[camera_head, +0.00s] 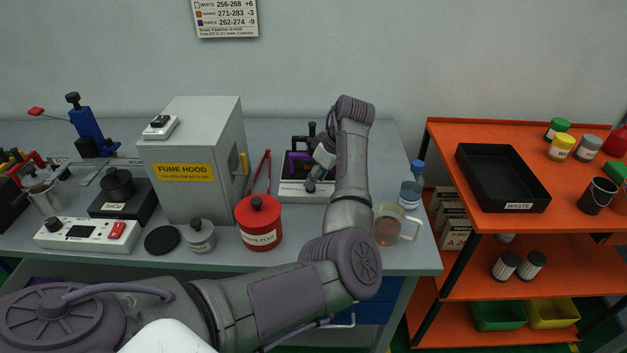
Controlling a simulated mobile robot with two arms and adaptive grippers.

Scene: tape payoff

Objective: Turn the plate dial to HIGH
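I cannot tell for sure which control is the plate dial, and no HIGH mark is readable. A white control box (88,234) at the front left has a black knob (53,224), a dark display and a red switch. A black block with a round weight-like piece (118,184) stands behind it. My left gripper (313,178) is far to the right, over a white-based device (296,189) with a black frame and a purple part. The gripper's fingers are small and partly merged with the device, so their opening is unclear. My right gripper is out of view.
A grey fume hood (192,190) stands between the control box and my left gripper. A red flux pot (259,224), a grey jar (200,236) and a black disc (162,240) line the front. A glass mug (387,228) stands near the right edge. An orange shelf (429,150) is beyond.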

